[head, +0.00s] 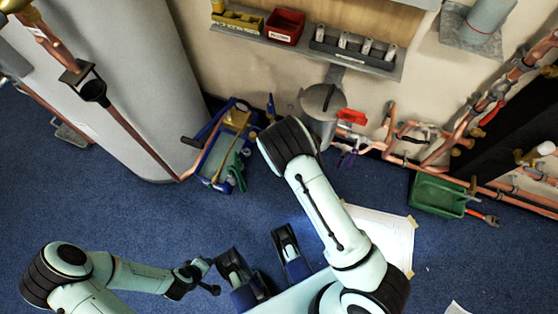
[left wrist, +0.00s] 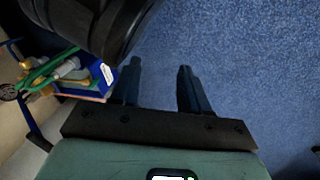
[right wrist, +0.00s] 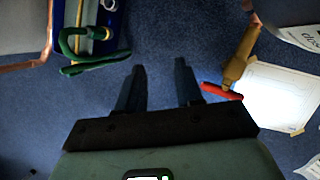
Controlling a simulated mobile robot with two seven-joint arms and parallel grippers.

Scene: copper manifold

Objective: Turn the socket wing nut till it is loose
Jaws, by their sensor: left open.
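The copper manifold (head: 455,150) runs along the wall at the right of the head view, with red levers and brass fittings. I cannot tell which small part is the socket wing nut. My left gripper (head: 210,278) is open and empty over the floor, far left of the manifold. Its spread fingers show in the left wrist view (left wrist: 158,85). My right gripper is hidden under its arm in the head view. In the right wrist view my right gripper (right wrist: 160,82) has its fingers apart, with nothing between them. A brass piece with a red bar (right wrist: 235,65) shows right of the fingers.
A blue toolbox (head: 203,170) stands by the large grey tank (head: 115,80). A green crate (head: 437,196) stands below the manifold. A shelf (head: 300,45) with bins is on the wall. A paper sheet (head: 402,238) lies beside my right arm.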

